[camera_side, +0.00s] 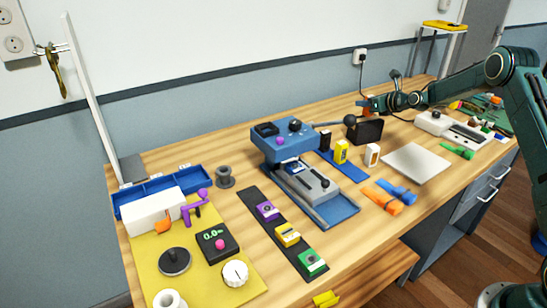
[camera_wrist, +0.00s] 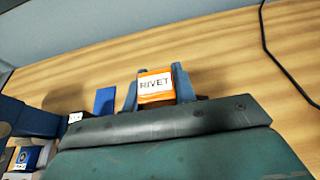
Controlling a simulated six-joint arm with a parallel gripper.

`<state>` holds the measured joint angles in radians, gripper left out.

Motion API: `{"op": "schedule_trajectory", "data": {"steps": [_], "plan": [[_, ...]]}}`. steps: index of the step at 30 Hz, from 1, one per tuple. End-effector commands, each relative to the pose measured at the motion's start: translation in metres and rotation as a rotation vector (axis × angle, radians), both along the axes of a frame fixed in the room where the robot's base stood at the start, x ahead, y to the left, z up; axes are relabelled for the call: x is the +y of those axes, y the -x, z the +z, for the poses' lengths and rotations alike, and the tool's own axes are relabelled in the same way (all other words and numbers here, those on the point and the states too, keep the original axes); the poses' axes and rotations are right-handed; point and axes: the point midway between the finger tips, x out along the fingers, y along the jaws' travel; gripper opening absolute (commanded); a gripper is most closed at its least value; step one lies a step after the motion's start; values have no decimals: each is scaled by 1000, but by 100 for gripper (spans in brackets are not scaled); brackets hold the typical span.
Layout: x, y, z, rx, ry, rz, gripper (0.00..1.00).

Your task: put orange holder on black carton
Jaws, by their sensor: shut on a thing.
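My gripper (camera_side: 367,105) is at the back of the bench, in front of the wall. It is shut on the orange holder (camera_wrist: 155,101), which has a white label reading RIVET and sits between both fingers in the wrist view. In the side view the holder is only a small orange patch near the fingertips. A black, box-like carton (camera_side: 325,141) stands at the far end of a blue strip, left of and nearer the camera than my gripper. A larger dark box (camera_side: 367,132) stands below my gripper in the picture. I cannot tell whether the holder touches the bench.
A yellow box (camera_side: 341,152) and a white-and-orange box (camera_side: 372,155) stand near the black carton. A blue press (camera_side: 283,142) with a long lever and black knob is to the left. A pale plate (camera_side: 416,163) lies to the right. A cable hangs from the wall socket.

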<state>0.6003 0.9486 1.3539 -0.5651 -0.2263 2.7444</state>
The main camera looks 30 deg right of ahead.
Motion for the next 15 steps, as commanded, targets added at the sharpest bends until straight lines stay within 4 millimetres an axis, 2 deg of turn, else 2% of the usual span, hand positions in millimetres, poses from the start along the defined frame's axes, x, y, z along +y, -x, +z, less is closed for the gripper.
{"op": "schedule_trajectory", "data": {"steps": [4,15], "plan": [[0,0,-10,-1,0,0,2],[0,0,-12,-1,1,0,2]]}}
